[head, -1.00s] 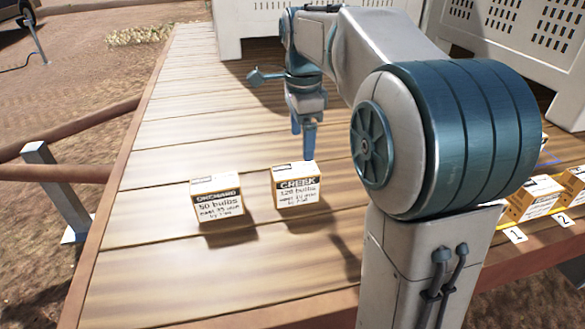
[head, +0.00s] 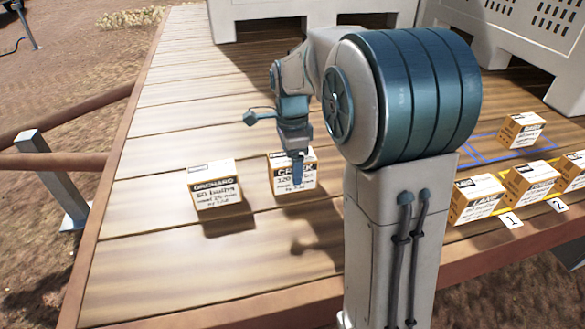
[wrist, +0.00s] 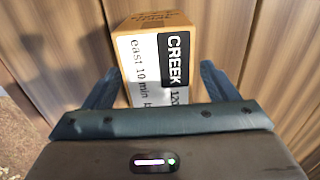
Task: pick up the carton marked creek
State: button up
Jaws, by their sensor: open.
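The carton marked creek (head: 281,180) is a small box with a white label, a black name band and an orange-brown top. It stands upright on the plank deck, and my gripper partly hides its label in the head view. In the wrist view the creek carton (wrist: 160,60) lies ahead, with its lower part between the fingertips. My gripper (head: 298,180) is open, and it also shows in the wrist view (wrist: 155,80) with one finger on each side of the carton. I cannot tell whether either finger touches it.
Several more cartons (head: 477,200) stand at the right near number tags 1 and 2, one by a blue outline (head: 485,152). Large pale crates (head: 525,50) stand behind. The front planks are clear.

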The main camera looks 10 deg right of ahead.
jog(key=shift+f, duration=0.85)
jog(key=c, duration=1.4)
jog(key=shift+r, duration=0.1)
